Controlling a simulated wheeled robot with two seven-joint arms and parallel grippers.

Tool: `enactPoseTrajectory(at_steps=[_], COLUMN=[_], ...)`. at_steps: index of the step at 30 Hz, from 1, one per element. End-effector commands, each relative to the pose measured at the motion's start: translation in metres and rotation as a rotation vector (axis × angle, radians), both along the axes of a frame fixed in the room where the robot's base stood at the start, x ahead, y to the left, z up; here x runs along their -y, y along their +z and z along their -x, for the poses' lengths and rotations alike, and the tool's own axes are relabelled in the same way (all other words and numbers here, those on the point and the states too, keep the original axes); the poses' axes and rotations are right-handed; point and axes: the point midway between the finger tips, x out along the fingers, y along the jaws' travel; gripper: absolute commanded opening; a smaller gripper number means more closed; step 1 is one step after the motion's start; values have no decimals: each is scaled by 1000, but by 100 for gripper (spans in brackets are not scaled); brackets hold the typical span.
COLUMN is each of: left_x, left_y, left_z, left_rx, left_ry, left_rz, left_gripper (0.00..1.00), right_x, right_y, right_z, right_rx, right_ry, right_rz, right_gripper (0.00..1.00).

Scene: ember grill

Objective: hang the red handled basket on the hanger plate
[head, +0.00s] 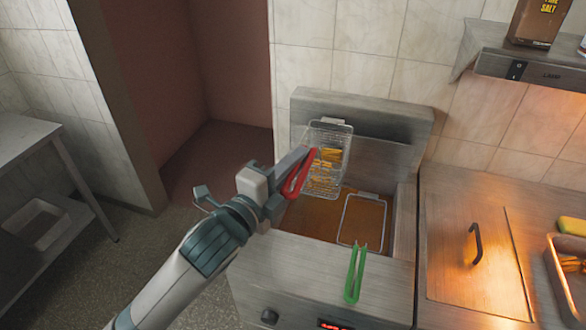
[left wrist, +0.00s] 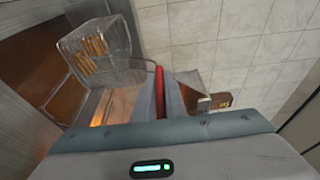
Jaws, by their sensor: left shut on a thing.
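The red handled basket (head: 333,157) is a wire mesh basket with fries in it. It is tilted over the left part of the fryer's oil, close in front of the hanger plate (head: 390,112), the upright metal panel at the back. I cannot tell whether its top rim touches the plate. My left gripper (head: 297,167) is shut on the red handle (head: 297,183). In the left wrist view the red handle (left wrist: 160,92) lies between the fingers, and a mesh basket with fries (left wrist: 98,45) shows at upper left. My right gripper is out of view.
A green handled basket (head: 354,275) sits in the oil at the right of the fryer. A metal lid with a black handle (head: 476,243) lies to the right. A shelf (head: 530,70) with a salt box (head: 537,22) is at upper right. A side table (head: 45,130) stands at left.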

Motion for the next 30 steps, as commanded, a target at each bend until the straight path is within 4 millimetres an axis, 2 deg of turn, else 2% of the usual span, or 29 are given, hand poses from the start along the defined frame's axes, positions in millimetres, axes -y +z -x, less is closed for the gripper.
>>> enactPoseTrajectory(at_steps=[15,30], left_x=[1,1], left_y=[-25,-30], left_z=[-2,-2], left_rx=[4,6], left_ry=[0,-1], left_rz=[1,3], left_gripper=[0,0], right_x=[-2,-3], right_y=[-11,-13], right_z=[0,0], right_rx=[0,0], right_ry=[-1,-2], right_rz=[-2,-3], right_gripper=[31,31])
